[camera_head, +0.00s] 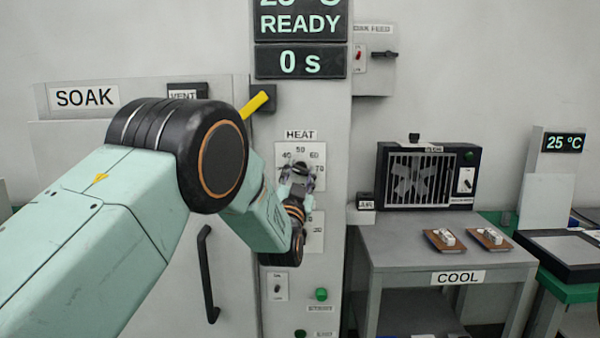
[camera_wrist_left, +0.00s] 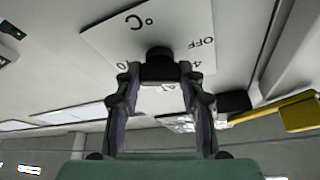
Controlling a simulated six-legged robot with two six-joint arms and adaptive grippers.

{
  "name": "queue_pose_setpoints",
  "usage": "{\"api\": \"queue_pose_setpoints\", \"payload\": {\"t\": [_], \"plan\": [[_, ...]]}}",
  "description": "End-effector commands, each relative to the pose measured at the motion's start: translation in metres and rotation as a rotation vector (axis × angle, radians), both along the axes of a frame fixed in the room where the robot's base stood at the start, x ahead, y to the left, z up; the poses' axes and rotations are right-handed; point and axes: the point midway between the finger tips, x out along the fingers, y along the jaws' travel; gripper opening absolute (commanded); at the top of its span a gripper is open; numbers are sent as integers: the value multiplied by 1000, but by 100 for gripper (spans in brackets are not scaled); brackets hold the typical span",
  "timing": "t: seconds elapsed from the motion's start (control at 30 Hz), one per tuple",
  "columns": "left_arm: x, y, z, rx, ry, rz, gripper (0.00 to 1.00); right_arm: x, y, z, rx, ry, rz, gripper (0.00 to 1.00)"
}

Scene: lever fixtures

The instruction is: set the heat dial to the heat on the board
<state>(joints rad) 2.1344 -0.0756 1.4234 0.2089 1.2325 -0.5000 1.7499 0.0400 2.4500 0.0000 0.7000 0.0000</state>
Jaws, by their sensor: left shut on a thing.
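The heat dial (camera_head: 301,167) is a dark knob on a white plate under the label HEAT, on the grey control column. Marks 40, 50, 60 and 70 show around it. My left gripper (camera_head: 298,184) reaches it from below and is shut on the knob. In the left wrist view both fingers (camera_wrist_left: 160,84) close on the sides of the dark knob (camera_wrist_left: 158,64); OFF and °C are legible upside down on its plate. The dial's pointer cannot be made out. My right gripper is not in view. No board with a target heat is clearly readable.
A display (camera_head: 300,25) above reads READY with a partly cut °C figure, and 0 s below it. A yellow lever (camera_head: 256,104) sticks out left of the dial. A switch (camera_head: 278,287) and green button (camera_head: 321,294) sit below. The COOL table (camera_head: 400,252) stands right.

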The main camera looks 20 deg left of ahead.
Motion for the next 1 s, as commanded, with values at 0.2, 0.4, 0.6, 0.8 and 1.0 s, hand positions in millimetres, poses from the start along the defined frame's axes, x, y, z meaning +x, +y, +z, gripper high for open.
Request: {"api": "queue_pose_setpoints", "payload": {"t": [0.2,0.4,0.6,0.8,1.0], "plan": [[0,2,3,197,57,1,8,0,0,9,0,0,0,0],[-1,2,3,381,111,0,8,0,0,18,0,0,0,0],[-1,2,5,564,161,0,8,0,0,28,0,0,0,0],[-1,3,5,746,215,-1,8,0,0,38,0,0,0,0],[-1,3,7,929,267,-1,8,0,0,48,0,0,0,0]]}}
